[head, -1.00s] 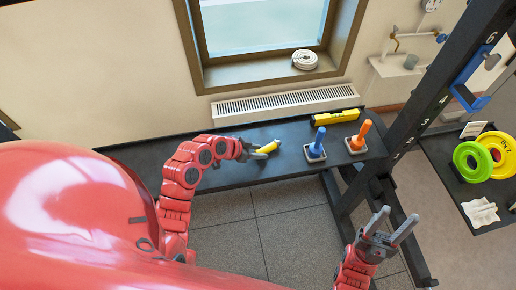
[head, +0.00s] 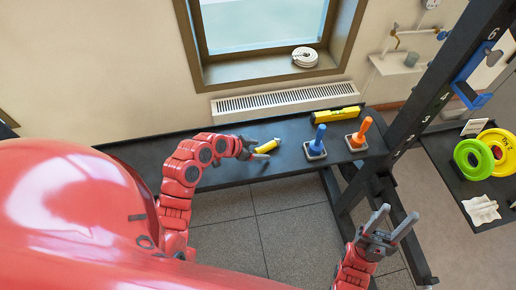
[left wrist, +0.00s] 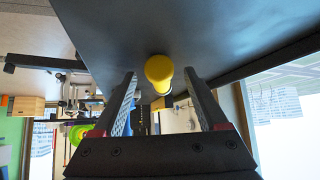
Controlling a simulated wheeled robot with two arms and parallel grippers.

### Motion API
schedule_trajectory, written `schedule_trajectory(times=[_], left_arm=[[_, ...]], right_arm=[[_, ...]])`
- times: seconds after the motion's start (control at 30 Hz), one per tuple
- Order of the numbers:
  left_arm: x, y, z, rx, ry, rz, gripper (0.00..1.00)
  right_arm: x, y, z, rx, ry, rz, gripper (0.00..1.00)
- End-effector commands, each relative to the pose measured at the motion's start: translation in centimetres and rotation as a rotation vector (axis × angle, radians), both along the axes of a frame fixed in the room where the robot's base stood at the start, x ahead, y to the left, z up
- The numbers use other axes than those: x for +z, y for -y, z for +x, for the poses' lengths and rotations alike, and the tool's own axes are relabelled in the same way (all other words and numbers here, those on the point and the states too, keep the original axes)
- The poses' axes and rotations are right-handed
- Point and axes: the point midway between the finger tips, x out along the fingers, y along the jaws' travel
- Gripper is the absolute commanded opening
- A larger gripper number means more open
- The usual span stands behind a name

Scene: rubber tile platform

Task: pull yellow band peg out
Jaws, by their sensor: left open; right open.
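The yellow peg (head: 268,145) is on the dark shelf, left of the blue peg, and looks slanted in the head view. My left gripper (head: 258,149) is open at its near left end. In the left wrist view the peg's rounded yellow end (left wrist: 158,70) shows beyond and between the two open fingers (left wrist: 160,100), with a gap on each side. I cannot make out a band or a base on it. My right gripper (head: 389,228) is open and empty, low on the right, away from the shelf.
A black rack post (head: 428,98) rises at right. The shelf's left part is clear.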

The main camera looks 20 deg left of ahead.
Motion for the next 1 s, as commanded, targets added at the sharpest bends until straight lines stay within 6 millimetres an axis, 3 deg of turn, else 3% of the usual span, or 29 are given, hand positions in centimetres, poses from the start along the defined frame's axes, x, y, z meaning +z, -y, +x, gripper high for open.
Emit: schedule_trajectory(times=[0.33,0.77,1.0], left_arm=[[1.7,-1.3,-1.5,0.006,0.002,0.002,0.76],[8.5,-5.1,-6.9,0.007,0.007,0.002,0.76],[11.8,-6.7,-9.3,0.004,0.001,0.005,0.76]], right_arm=[[-0.7,0.0,0.0,0.000,0.000,0.000,0.50],[-2.2,0.0,0.0,0.000,0.000,0.000,0.50],[-1.5,0.0,0.0,0.000,0.000,0.000,0.50]])
